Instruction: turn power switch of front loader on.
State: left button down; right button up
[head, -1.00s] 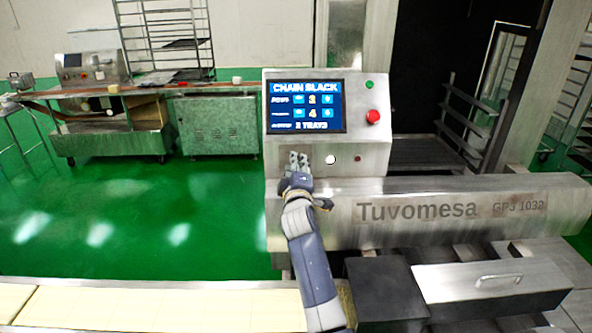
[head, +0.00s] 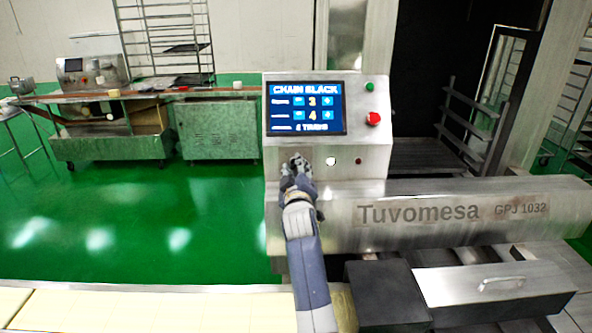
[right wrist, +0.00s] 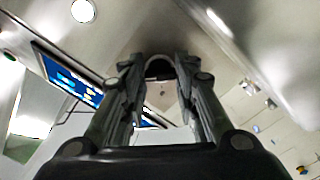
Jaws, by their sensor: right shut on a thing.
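The front loader's steel control box (head: 350,171) carries a lit screen (head: 305,108) reading "CHAIN SLACK". My right gripper (head: 297,165) is at the lower left of the box's front face. In the right wrist view, its fingers (right wrist: 156,72) are shut on a small dark part (right wrist: 158,67), which looks like the power switch. The head view does not show the switch, as the gripper covers that spot, so its turn position cannot be told. My left gripper is not in view.
A white round part (head: 331,161) and a small red one (head: 358,161) sit just right of the gripper. A green button (head: 370,86) and a red button (head: 373,118) are beside the screen. The long "Tuvomesa" housing (head: 450,211) extends right below the box.

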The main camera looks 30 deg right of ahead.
jog(key=shift+f, duration=0.1)
jog(key=o, duration=1.1)
jog(key=shift+c, duration=0.2)
notch_tip(320, 180, up, 10)
jog(key=shift+s, duration=0.15)
jog(key=shift+w, duration=0.25)
jog(key=shift+s, duration=0.1)
